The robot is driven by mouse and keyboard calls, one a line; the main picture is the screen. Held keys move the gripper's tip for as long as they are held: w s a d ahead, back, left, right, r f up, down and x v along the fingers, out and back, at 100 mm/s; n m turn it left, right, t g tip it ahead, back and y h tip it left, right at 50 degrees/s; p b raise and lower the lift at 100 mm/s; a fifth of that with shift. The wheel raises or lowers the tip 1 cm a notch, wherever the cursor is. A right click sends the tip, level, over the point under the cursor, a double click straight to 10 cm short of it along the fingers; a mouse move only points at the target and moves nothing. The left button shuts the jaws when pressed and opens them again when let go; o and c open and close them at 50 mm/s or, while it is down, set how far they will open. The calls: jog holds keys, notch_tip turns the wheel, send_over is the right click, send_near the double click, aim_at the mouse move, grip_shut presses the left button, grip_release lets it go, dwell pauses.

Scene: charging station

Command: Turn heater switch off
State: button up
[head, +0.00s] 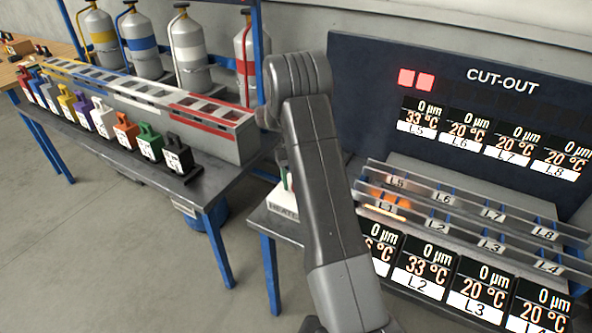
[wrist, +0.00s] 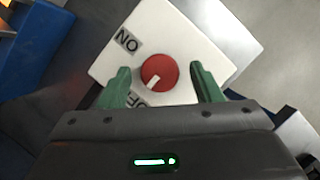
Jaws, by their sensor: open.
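In the wrist view, a red round knob (wrist: 158,70) sits on a white switch panel (wrist: 180,25). A white mark on the knob points to the lower left, towards the partly hidden OFF label (wrist: 137,100). The ON label (wrist: 127,40) is at the upper left. My gripper (wrist: 160,69) is open, with one green finger on each side of the knob and a gap to both. In the head view, the white switch box (head: 284,203) is mostly hidden behind my arm.
The heater rack (head: 470,215) glows orange near L5 and L1, and displays there (head: 425,268) read 33 °C or 20 °C. The CUT-OUT board (head: 500,80) has two red lights lit. A left table (head: 205,187) holds coloured blocks and a long bin.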

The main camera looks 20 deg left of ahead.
jog(key=v, duration=1.3)
jog(key=shift+r+b, duration=0.35)
jog(key=shift+b, duration=0.05)
jog(key=shift+f, duration=0.1)
jog(key=p+x, duration=0.1)
jog(key=x, duration=1.2)
jog(key=shift+f, duration=0.35)
jog(key=shift+r, duration=0.1)
